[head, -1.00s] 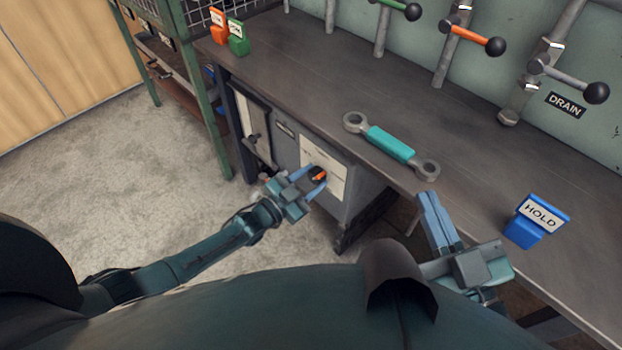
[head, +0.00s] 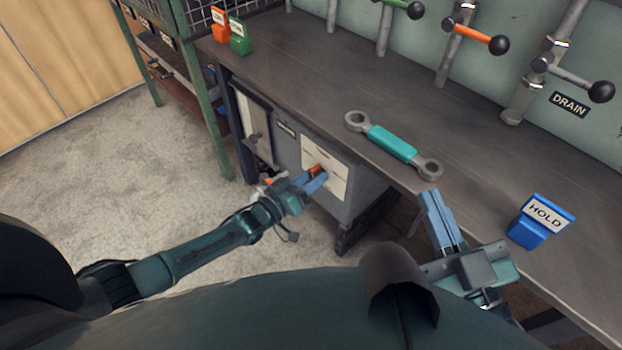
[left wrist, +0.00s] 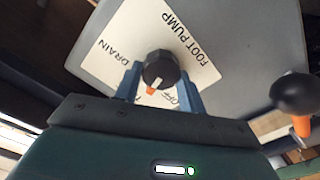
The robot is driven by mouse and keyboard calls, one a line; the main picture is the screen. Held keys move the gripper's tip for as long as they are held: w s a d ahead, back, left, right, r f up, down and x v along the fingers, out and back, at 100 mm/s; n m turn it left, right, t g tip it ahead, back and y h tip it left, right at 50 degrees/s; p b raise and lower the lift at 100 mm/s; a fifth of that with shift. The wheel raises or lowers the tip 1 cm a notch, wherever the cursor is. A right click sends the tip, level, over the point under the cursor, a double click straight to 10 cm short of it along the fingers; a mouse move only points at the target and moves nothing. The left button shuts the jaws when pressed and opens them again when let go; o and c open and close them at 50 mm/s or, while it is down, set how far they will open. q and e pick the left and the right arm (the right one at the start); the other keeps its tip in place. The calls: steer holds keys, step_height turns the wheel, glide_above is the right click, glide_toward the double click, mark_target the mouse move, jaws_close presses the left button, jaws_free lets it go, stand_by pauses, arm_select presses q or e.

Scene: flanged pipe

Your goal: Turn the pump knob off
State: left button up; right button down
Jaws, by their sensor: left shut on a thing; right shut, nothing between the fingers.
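The pump knob (left wrist: 160,70) is black with an orange pointer. It sits on a white label plate (left wrist: 130,30) reading "FOOT PUMP", "DRAIN" and "OFF". My left gripper (left wrist: 158,82) has a blue finger on each side of the knob and is shut on it. In the left wrist view the orange pointer is toward the lower part of the plate, near "OFF"; the exact mark is partly hidden. In the head view the knob (head: 315,170) shows as an orange bit beside my left gripper (head: 316,180). My right gripper (head: 434,196) is shut and empty by the bench's front edge.
A wrench-like bar with a teal grip (head: 392,143) lies on the bench (head: 300,75). A blue HOLD sign (head: 538,222) stands near my right gripper. Valve levers line the back wall. A black ball-ended lever with an orange stem (left wrist: 296,95) is right of the knob in the wrist view.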

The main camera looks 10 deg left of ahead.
arm_select(q)
steer(key=shift+a+f+n+b, duration=0.15)
steer(key=shift+n+b, duration=0.4)
steer(key=shift+n, duration=1.7)
steer(key=shift+d+f+n+b, duration=0.1)
steer(key=shift+n+b, duration=0.4)
steer(key=shift+n, duration=1.75)
arm_select(e)
steer(key=shift+w+r+n+t+y, duration=0.3)
steer(key=shift+r+n+y, duration=0.1)
steer(key=shift+r+y, duration=0.2)
steer(key=shift+r, duration=0.1)
arm_select(q)
steer(key=o, duration=1)
steer(key=shift+r, duration=0.1)
steer(key=shift+a, duration=0.1)
